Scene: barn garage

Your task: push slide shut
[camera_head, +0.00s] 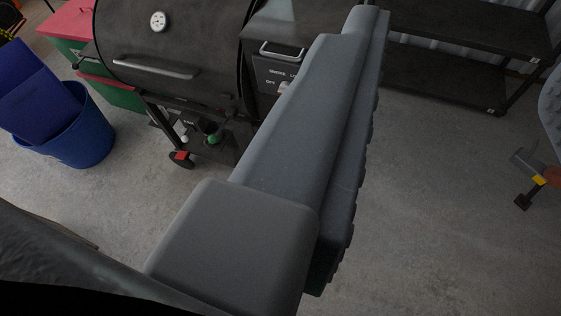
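A black barrel smoker grill (175,60) stands at the upper left, with a firebox (280,50) on its right side. The firebox front has a silver handle (283,49) and white lettering that seems to read "SMOKE" and "OFF". A small pale tab (284,88), perhaps the slide's knob, shows beside the lettering, partly covered by my gripper. My grey gripper (368,14) fills the middle of the view and points up toward the firebox's right side. It hides part of the firebox front. A ridged pad lines its right edge. Contact with the slide cannot be told.
A blue bin (75,135) and a red-lidded green chest (70,25) stand at the left. A black metal shelf (440,85) is at the upper right. An orange-and-grey object (545,178) is at the right edge.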

